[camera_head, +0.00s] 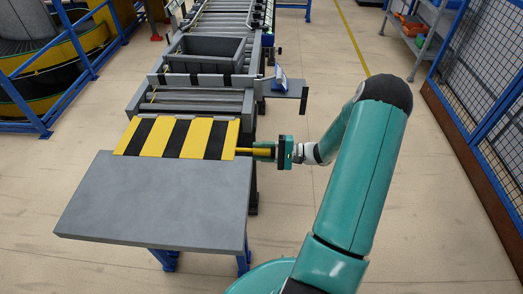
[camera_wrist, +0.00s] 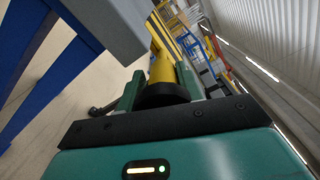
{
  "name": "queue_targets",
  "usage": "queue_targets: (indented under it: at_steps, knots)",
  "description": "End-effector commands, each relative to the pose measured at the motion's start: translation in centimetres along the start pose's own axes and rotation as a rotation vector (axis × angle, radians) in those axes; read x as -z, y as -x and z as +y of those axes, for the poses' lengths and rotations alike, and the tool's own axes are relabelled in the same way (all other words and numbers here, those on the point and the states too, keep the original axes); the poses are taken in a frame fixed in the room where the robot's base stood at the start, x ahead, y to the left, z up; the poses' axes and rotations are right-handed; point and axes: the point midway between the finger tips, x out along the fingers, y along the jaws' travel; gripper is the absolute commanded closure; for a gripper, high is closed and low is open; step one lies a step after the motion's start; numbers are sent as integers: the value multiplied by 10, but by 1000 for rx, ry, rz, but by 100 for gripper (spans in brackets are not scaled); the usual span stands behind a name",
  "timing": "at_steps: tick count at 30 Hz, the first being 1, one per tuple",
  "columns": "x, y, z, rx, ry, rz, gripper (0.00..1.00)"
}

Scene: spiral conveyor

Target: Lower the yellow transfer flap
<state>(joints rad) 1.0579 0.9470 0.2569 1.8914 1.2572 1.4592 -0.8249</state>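The yellow transfer flap (camera_head: 180,138), with black stripes, lies about flat between the grey table and the roller conveyor. A yellow handle (camera_head: 245,151) sticks out from its right side. My gripper (camera_head: 264,150) is at the handle's outer end, right of the flap. In the wrist view the fingers of my gripper (camera_wrist: 158,82) stand on both sides of the yellow handle (camera_wrist: 161,69) and look shut on it. The handle's black end (camera_wrist: 162,95) faces the palm. The flap's hinge cannot be made out.
The grey table (camera_head: 155,205) is bare. A grey tote (camera_head: 207,54) sits on the roller conveyor (camera_head: 190,98) behind a striped bar. A small side shelf (camera_head: 287,88) juts out right of the conveyor. Blue mesh fencing (camera_head: 490,90) stands at the right. The floor between is clear.

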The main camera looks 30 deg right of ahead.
Motion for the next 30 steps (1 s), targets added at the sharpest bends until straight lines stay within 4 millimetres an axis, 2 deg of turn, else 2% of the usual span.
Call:
queue_targets:
  at_steps: [1,2,10,14,17,30]
  knots:
    - [0,0,1,0,-2,0,56]
    - [0,0,1,0,-2,0,50]
    - [0,0,-1,2,1,-1,50]
    - [0,7,-1,2,2,1,50]
    - [1,20,-1,3,2,2,50]
    - [0,113,0,2,1,2,50]
